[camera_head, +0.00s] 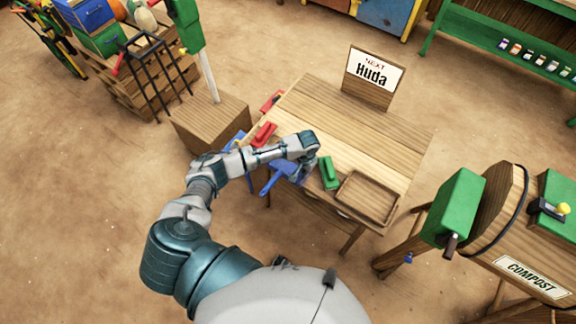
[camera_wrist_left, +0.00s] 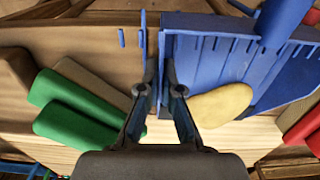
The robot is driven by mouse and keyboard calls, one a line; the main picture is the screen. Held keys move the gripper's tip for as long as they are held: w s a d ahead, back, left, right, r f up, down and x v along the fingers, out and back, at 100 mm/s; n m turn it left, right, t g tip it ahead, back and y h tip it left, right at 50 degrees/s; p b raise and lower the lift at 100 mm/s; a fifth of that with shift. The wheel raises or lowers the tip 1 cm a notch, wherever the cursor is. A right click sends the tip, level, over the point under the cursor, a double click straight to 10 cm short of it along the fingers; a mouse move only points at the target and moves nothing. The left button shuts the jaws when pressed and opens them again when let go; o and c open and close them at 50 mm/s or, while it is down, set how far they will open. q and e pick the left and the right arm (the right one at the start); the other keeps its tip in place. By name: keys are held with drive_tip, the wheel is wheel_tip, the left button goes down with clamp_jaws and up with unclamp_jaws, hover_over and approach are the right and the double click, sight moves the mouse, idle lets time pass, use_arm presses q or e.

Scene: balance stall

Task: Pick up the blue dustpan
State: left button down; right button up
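The blue dustpan (camera_head: 277,174) shows at the table's near left edge in the head view, partly hidden by my left arm. It fills the upper right of the left wrist view (camera_wrist_left: 215,60), with a ribbed pan and a thin upright side wall. My left gripper (camera_wrist_left: 163,92) has its two fingers on either side of that wall, close against it, and looks shut on it. In the head view my left gripper (camera_head: 302,172) points down beside a green block. I cannot tell whether the dustpan is clear of the tabletop. My right gripper is not in view.
A green block (camera_head: 328,173) and an empty wooden tray (camera_head: 347,196) are right of my gripper. Red objects (camera_head: 264,134) are on the left. A yellow rounded thing (camera_wrist_left: 221,104) overlaps the dustpan. A "Huda" sign (camera_head: 373,76) stands at the back; the table's (camera_head: 385,135) right side is clear.

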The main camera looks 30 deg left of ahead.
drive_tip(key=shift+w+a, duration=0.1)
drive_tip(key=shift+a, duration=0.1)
use_arm(q)
drive_tip(key=shift+r, duration=0.3)
wheel_tip(320, 180, up, 10)
drive_tip(key=shift+f+p, duration=0.25)
drive_tip(key=shift+p, duration=0.4)
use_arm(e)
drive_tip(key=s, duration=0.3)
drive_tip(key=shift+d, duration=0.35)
